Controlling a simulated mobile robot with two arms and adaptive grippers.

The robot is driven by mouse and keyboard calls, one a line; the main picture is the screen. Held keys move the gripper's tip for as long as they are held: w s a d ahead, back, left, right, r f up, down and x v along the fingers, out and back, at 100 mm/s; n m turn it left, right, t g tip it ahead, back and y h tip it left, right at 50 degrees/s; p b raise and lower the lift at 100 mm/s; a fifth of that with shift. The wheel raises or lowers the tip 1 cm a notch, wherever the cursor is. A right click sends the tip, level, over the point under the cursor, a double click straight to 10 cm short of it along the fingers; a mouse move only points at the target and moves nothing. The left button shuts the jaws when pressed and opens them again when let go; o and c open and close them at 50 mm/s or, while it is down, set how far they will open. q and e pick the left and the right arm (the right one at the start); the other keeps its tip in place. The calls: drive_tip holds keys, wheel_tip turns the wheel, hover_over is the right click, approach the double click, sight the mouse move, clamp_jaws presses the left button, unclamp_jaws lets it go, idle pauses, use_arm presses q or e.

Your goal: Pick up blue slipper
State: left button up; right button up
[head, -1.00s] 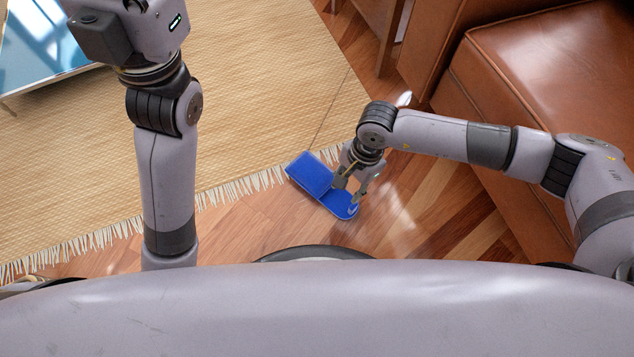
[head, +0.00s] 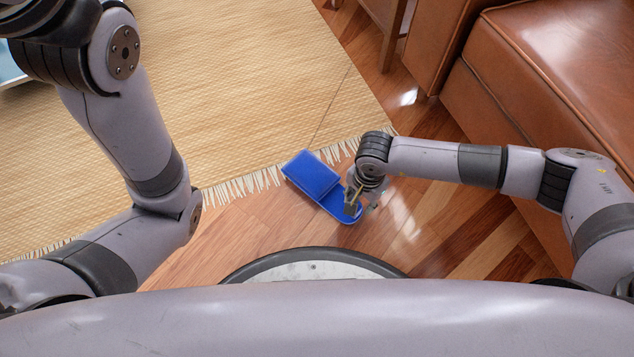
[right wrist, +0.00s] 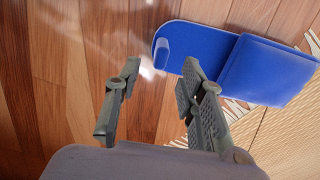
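The blue slipper (head: 312,175) lies on the wood floor at the rug's fringed edge, its wide strap towards the upper left. It also shows in the right wrist view (right wrist: 272,70), at the upper right, with its open heel end pointing left. My right gripper (head: 356,203) is low over the heel end in the head view. In the right wrist view my right gripper (right wrist: 160,66) is open with bare floor between its fingers. One finger overlaps the slipper's near edge there; I cannot tell whether it touches. My left gripper is out of view; only its arm shows at the left.
A woven rug (head: 240,90) with a fringe covers the floor to the upper left. A brown leather seat (head: 560,70) stands at the right, near my right arm. Wooden furniture legs (head: 390,40) are at the top. Floor around the slipper's heel is clear.

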drive_tip(key=shift+f+b, duration=0.4)
drive_tip(key=shift+f, duration=0.05)
wheel_tip(320, 180, down, 4)
drive_tip(key=b, duration=0.4)
drive_tip(key=shift+s+a+f, duration=0.15)
drive_tip(key=shift+f, duration=0.1)
drive_tip(key=shift+r, duration=0.1)
drive_tip(key=shift+c, duration=0.3)
clamp_jaws()
